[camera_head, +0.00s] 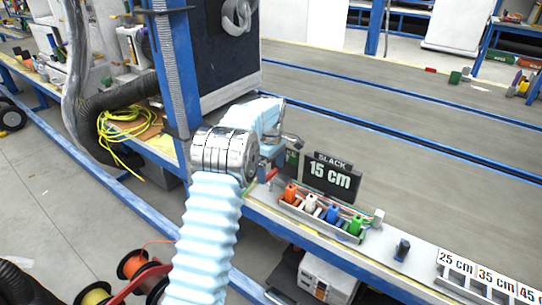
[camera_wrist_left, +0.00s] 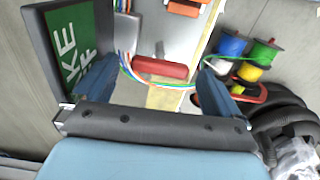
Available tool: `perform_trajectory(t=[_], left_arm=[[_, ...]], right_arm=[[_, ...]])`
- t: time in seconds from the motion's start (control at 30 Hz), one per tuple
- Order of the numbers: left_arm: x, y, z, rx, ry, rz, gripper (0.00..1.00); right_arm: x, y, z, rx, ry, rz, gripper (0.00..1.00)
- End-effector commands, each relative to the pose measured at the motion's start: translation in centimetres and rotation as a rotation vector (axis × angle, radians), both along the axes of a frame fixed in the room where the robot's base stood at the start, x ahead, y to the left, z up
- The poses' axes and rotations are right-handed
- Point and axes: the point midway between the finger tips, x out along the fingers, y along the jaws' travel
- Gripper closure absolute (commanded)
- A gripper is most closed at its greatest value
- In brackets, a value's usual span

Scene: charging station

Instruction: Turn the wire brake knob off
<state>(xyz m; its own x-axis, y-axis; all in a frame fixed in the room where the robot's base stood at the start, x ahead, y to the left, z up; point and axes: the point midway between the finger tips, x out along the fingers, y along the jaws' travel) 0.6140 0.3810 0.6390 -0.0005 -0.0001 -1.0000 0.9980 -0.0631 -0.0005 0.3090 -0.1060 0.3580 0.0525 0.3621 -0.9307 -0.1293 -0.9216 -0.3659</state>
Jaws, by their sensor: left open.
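A red bar-shaped handle (camera_wrist_left: 160,68), which looks like the wire brake knob, lies between and just beyond the fingertips of my left gripper (camera_wrist_left: 153,82) in the left wrist view. The fingers are open, one on each side, and I see no clear contact. A green sign (camera_wrist_left: 72,45), with letters ending in "KE" and a partly cut line below, stands at the left of that view. In the head view, the left gripper (camera_head: 270,165) hangs over the bench by a small green sign (camera_head: 291,159). A red piece (camera_head: 272,176) shows beside it, partly covered. My right gripper is not in view.
Coloured wires (camera_wrist_left: 126,68) pass close to the left finger in the wrist view. A blue post (camera_head: 176,70) rises behind my arm.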

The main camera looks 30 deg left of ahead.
Motion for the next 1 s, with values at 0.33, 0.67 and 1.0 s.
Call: perform_trajectory(t=[0.33,0.67,1.0], left_arm=[[0.1,0.0,7.9,0.002,-0.006,0.001,0.02],[0.1,0.0,12.7,0.001,-0.003,0.001,0.02],[0.0,0.0,13.1,0.001,-0.002,0.001,0.02]], right_arm=[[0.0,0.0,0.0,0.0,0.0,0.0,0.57],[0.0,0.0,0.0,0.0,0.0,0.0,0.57],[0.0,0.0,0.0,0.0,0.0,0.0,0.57]])
